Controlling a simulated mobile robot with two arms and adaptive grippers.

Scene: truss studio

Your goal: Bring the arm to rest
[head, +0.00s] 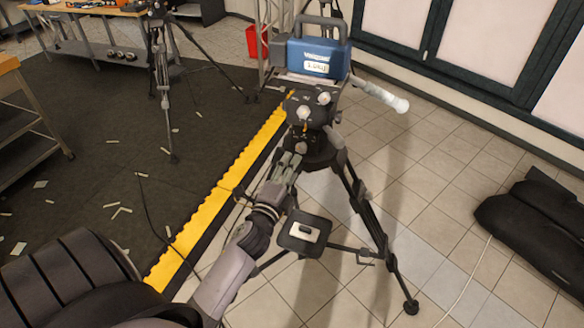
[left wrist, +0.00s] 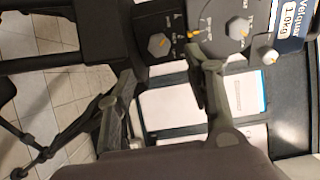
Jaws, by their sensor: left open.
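My left gripper (head: 286,166) reaches up from the bottom in the head view, beside the head of a black tripod (head: 366,205). In the left wrist view its two fingers (left wrist: 165,95) stand apart with nothing held between them. Just beyond them is a dark panel with round knobs (left wrist: 238,28), and a pale flat piece shows between the fingers. I cannot tell whether the fingers touch anything. My right gripper is in neither view.
A blue box with a handle (head: 316,58) sits on top of the tripod. A small tray (head: 303,234) hangs between its legs. A yellow strip (head: 215,205) edges the dark mat. A black bag (head: 540,222) lies at right. A second tripod (head: 163,80) stands behind.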

